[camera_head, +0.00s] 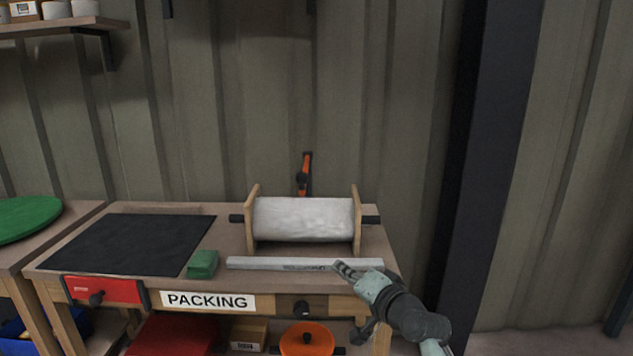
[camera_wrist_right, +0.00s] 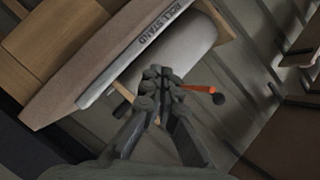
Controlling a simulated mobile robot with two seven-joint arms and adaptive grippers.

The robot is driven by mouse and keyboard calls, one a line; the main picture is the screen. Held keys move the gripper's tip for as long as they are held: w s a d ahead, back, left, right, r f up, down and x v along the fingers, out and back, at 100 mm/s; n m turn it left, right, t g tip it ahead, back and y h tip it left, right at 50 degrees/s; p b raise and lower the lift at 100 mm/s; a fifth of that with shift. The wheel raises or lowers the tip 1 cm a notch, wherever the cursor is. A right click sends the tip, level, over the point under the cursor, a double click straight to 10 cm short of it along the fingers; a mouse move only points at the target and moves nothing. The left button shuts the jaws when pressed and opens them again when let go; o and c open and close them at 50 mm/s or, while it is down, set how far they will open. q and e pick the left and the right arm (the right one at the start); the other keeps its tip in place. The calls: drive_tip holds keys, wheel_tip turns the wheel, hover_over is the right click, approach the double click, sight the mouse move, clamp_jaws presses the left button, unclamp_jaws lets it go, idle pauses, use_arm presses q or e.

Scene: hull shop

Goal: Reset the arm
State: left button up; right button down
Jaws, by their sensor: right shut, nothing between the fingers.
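My right gripper (camera_head: 342,267) is at the front right of the packing bench (camera_head: 225,238), by the right part of the grey bar labelled roll stand (camera_head: 255,263). Its fingers are shut and hold nothing. In the right wrist view the fingertips of the gripper (camera_wrist_right: 160,76) meet, with the white roll (camera_wrist_right: 178,65) and the bar's label beyond them. I cannot tell whether the fingers touch the bar. My left gripper is not in view.
The white roll (camera_head: 304,219) sits between wooden end plates at the bench's back. A black mat (camera_head: 130,243) and a green block (camera_head: 202,263) lie to the left. A red drawer (camera_head: 105,290) is under the bench top. A dark column (camera_head: 485,170) stands right.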

drive_tip(key=s+d+f+n+g+h, duration=0.1)
drive_tip(key=s+d+f+g, duration=0.15)
drive_tip(key=s+f, duration=0.45)
drive_tip(key=s+d+f+n+g+h, duration=0.15)
drive_tip(key=d+f, duration=0.25)
drive_tip(key=f, duration=0.7)
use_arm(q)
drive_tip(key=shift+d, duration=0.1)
use_arm(e)
drive_tip(key=s+d+f+n+g+h, duration=0.1)
drive_tip(key=s+d+f, duration=0.3)
drive_tip(key=s, duration=0.5)
drive_tip(key=s+d+f+n+g+h, duration=0.2)
drive_tip(key=s+d+f, duration=0.3)
drive_tip(key=s+f, duration=0.4)
drive_tip(key=s+d+f+n+g+h, duration=0.2)
drive_tip(key=s+d+f+g, duration=0.2)
drive_tip(key=s+f, duration=0.3)
drive_tip(key=s+d, duration=0.1)
drive_tip(key=s, duration=0.3)
drive_tip(key=shift+s+d+f+h, duration=0.15)
drive_tip(key=shift+s+h, duration=0.1)
drive_tip(key=shift+h, duration=0.1)
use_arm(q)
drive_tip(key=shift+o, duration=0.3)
use_arm(e)
drive_tip(key=shift+n, duration=0.25)
